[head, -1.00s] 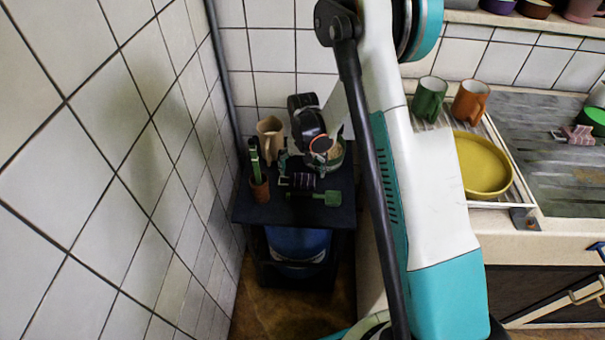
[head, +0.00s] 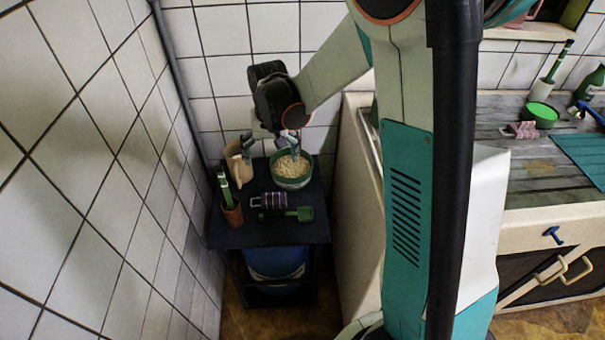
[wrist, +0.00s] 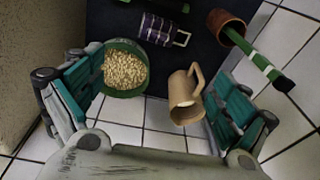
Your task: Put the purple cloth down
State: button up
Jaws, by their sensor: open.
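My gripper (head: 267,149) is open, with nothing held. It is above the back of the table, behind the cloth in the head view. In the wrist view its fingers (wrist: 160,100) are spread wide, with the green bowl near the left finger and the tan jug near the right one.
A green bowl of pale grains (head: 291,168) and a tan jug (head: 238,163) stand at the table's back. A tiled wall bounds the left.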

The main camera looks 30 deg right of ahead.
jog(key=s+r+n+t, duration=0.2)
jog(key=s+r, duration=0.8)
jog(key=r, duration=0.2)
jog(key=s+r+t, duration=0.1)
jog(key=s, duration=0.5)
jog(key=s+a+r+n+t, duration=0.1)
jog(key=s+t, duration=0.1)
jog(key=s, duration=0.5)
jog(key=shift+a+r+n+t, duration=0.25)
jog(key=shift+r+n+t, duration=0.05)
jog(key=shift+r, duration=0.05)
jog(key=shift+o, duration=0.5)
